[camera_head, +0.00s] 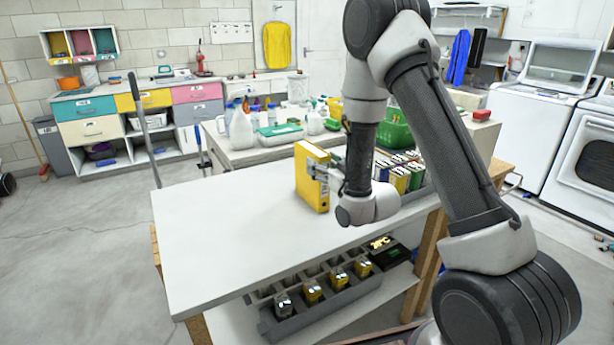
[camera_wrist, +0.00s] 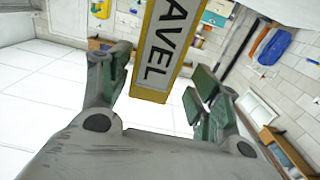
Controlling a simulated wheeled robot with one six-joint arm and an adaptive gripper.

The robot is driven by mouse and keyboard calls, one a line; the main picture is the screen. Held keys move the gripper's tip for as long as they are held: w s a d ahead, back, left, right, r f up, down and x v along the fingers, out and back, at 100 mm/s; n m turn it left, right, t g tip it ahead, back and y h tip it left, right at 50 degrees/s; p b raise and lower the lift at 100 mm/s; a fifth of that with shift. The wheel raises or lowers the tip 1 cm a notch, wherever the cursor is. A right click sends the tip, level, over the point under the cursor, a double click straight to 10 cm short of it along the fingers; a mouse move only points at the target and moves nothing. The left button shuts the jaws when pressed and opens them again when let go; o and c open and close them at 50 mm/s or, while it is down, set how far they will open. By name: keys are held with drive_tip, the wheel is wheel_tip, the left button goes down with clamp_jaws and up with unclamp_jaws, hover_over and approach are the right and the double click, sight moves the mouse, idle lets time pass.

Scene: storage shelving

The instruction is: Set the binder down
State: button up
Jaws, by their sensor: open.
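The yellow binder (camera_head: 311,180) stands upright on the white tabletop (camera_head: 230,228), near the middle of the table. Its lower edge appears to touch the top. My gripper (camera_head: 320,168) is beside its spine, reaching in from the right. In the wrist view the binder (camera_wrist: 160,50) shows its yellow edge and a pale label with dark letters reading "AVEL". It sits between the two green-padded fingers of my gripper (camera_wrist: 161,86). The fingers are spread, with a visible gap on each side of the binder. The binder's upper part runs out of the wrist view.
Several binders or boxes stand in a row (camera_head: 405,176) right of my wrist, by a green basket (camera_head: 397,130). Bottles (camera_head: 241,128) stand on another table behind. A grey divided rack (camera_head: 335,305) is on the lower shelf. The tabletop's left half is clear.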

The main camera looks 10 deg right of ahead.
drive_tip(key=x, duration=0.6)
drive_tip(key=shift+w+d, duration=0.3)
drive_tip(key=shift+w, duration=0.2)
drive_tip(key=shift+r, duration=0.1)
drive_tip(key=shift+c, duration=0.5)
clamp_jaws()
